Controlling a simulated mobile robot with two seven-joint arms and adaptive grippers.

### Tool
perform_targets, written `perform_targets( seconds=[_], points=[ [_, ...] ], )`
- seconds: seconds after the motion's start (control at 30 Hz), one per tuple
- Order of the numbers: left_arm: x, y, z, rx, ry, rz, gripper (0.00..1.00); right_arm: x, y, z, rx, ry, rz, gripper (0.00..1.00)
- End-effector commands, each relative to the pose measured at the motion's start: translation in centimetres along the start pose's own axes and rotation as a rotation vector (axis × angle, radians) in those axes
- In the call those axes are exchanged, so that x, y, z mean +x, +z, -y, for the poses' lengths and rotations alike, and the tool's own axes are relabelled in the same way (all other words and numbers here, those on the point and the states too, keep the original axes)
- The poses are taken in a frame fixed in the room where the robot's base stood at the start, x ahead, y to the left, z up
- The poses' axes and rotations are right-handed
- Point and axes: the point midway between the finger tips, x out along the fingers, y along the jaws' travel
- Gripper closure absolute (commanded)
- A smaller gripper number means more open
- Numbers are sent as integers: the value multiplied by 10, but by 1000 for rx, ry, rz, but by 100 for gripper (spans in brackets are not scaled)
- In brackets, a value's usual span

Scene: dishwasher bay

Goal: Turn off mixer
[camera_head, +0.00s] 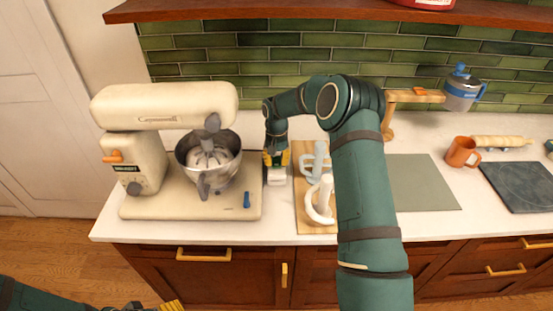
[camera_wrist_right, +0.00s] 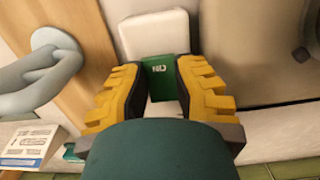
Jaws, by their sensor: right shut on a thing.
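The cream stand mixer (camera_head: 165,106) stands at the left of the counter, its metal bowl (camera_head: 222,172) under the head. A blue lever (camera_head: 247,199) is on its base. A white box (camera_head: 277,176) lies just right of the base; the wrist view shows this white box (camera_wrist_right: 152,35) with a green switch piece (camera_wrist_right: 165,75) bearing letters that look like "ON" upside down. My right gripper (camera_wrist_right: 163,88) has its yellow fingers closed around the green piece. It also shows in the head view (camera_head: 276,158). My left gripper (camera_head: 165,306) is at the bottom edge, mostly cut off.
A wooden board (camera_head: 302,210) with white mixer attachments (camera_head: 325,195) lies right of the white box. Further right are a grey mat (camera_head: 424,184), an orange mug (camera_head: 461,152), a rolling pin (camera_head: 502,141) and a dark slab (camera_head: 522,184). A shelf (camera_head: 330,10) runs above.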

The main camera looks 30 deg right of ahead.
Motion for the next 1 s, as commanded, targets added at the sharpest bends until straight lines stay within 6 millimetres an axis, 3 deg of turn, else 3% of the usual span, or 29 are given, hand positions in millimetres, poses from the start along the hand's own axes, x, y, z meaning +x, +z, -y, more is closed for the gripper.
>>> perform_targets(
  seconds=[0.2,0.67,0.7,0.8,1.0],
  points=[
    [-15,-2,-5,0,3,0,27,1,-1,-1,2,2,130,100],
    [-16,-2,-5,0,3,0,27,3,0,0,-2,0,182,100],
    [-16,-2,-5,0,3,0,27,3,0,0,-2,0,182,67],
    [-16,-2,-5,0,3,0,27,2,0,0,-2,0,181,36],
    [-17,-2,-5,0,3,-1,27,0,-1,0,-2,-1,177,36]
  ],
)
